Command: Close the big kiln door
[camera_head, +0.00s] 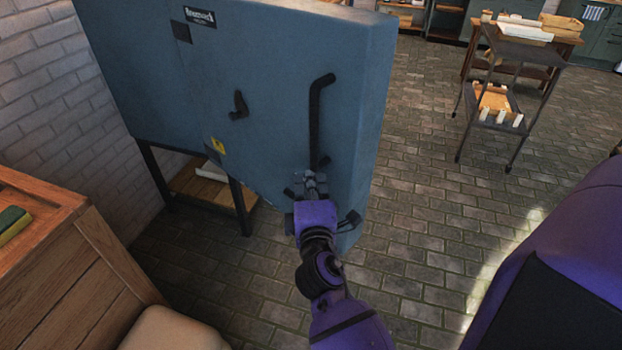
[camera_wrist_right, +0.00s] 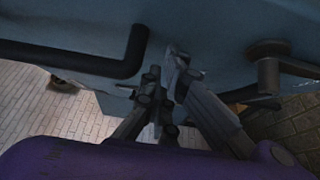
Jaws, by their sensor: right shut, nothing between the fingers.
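The big kiln (camera_head: 150,70) is a blue box at the upper left, with a dark nameplate and a yellow warning sticker. Its thick door (camera_head: 285,60) faces me; whether a gap stands behind it I cannot tell. A black bar handle (camera_head: 318,115) is on the door, and it also shows in the right wrist view (camera_wrist_right: 75,57). My right gripper (camera_head: 311,181) is shut and empty at the lower end of the handle. In the right wrist view its fingertips (camera_wrist_right: 176,65) are close to the door face, beside the handle; contact is unclear. My left gripper is out of view.
A wooden cabinet (camera_head: 85,270) with a green-yellow sponge (camera_head: 12,222) stands at the lower left. A shelf (camera_head: 190,185) sits between the kiln's legs. A dark trolley (camera_head: 520,60) stands at the upper right. The brick floor (camera_head: 425,170) between kiln and trolley is clear.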

